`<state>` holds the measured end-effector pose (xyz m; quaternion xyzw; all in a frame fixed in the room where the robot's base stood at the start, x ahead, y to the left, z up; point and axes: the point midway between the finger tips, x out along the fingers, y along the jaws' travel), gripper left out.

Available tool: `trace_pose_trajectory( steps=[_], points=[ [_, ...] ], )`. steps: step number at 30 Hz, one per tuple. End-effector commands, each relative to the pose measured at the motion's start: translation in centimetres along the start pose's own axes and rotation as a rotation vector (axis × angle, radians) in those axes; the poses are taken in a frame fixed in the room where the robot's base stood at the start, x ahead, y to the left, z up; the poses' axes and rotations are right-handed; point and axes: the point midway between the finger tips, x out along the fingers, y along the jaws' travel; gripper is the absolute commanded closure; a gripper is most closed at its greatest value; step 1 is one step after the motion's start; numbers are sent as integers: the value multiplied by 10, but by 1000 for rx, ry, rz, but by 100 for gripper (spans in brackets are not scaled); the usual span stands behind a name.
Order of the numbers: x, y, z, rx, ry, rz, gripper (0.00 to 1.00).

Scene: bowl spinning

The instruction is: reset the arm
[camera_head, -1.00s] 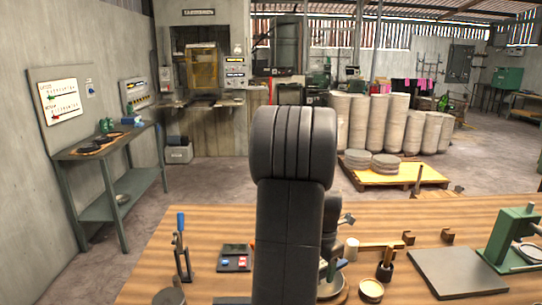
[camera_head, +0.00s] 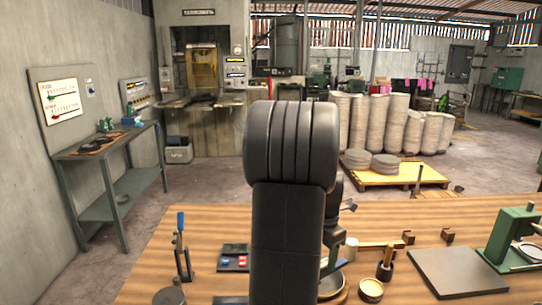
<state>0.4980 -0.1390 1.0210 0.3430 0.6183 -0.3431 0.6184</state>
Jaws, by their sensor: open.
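My arm's large black link (camera_head: 288,190) rises through the middle of the head view and blocks much of the wooden workbench (camera_head: 200,225). My gripper (camera_head: 329,262) shows only in part past the link's right edge, low over the bench. Its jaws are open, though the fingertips are mostly hidden. A round metal bowl or dish (camera_head: 331,284) lies just below it, partly hidden by the link. I see nothing held.
On the bench are a blue-handled tool (camera_head: 181,245), a small button box (camera_head: 233,258), a wooden cup (camera_head: 371,289), a dark flat plate (camera_head: 457,274) and a green press (camera_head: 510,240). A pallet with discs (camera_head: 385,165) stands behind. The bench's left part has free room.

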Motion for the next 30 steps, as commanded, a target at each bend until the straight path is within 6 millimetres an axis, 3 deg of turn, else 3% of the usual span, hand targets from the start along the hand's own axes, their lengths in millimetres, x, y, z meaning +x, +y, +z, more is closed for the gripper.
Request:
trace_pose_trajectory(
  steps=[9,12,27,30],
  points=[
    [60,-1,0,0,2,-2,40],
    [35,0,0,0,-2,3,40],
    [-34,0,0,0,-1,2,40],
    [-25,1,1,0,-2,3,40]
  ],
)
